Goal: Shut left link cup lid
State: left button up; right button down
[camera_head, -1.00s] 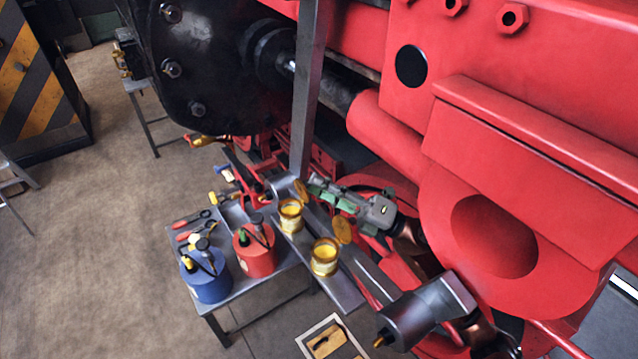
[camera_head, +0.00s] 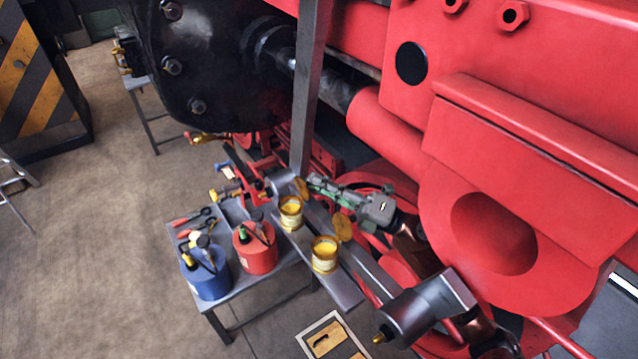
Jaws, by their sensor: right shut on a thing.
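Two brass cups with yellow contents stand on the grey link bar, both with their lids up. The left link cup (camera_head: 291,213) has its round lid (camera_head: 301,188) raised at its upper right side. The right cup (camera_head: 325,254) has its lid (camera_head: 342,228) standing open the same way. My right gripper (camera_head: 311,182) reaches in from the right, behind the cups. Its green-padded fingers are shut at the left cup's lid edge; the contact itself is too small to see clearly. My left gripper is not in view.
A grey side table (camera_head: 240,285) left of the cups holds a red can (camera_head: 256,256), a blue can (camera_head: 206,276) and hand tools. A grey upright post (camera_head: 308,90) rises just behind the left cup. Red engine framework (camera_head: 520,150) fills the right side. Floor at left is open.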

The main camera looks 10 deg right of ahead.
aim_at(306, 187)
jog(key=n+g+p, duration=0.1)
jog(key=a+r+n+g+h+p, duration=0.1)
jog(key=n+p, duration=0.1)
jog(key=a+n+h+p, duration=0.1)
jog(key=shift+s+r+n+g, duration=0.15)
jog(key=shift+s+n+g, duration=0.2)
jog(key=shift+n+g, duration=0.05)
jog(key=shift+a+n+p, duration=0.1)
jog(key=shift+n+p, duration=0.2)
jog(key=shift+p, duration=0.1)
jog(key=shift+f, duration=0.2)
jog(key=c, duration=1.9)
grip_release()
jog(key=shift+c, duration=0.2)
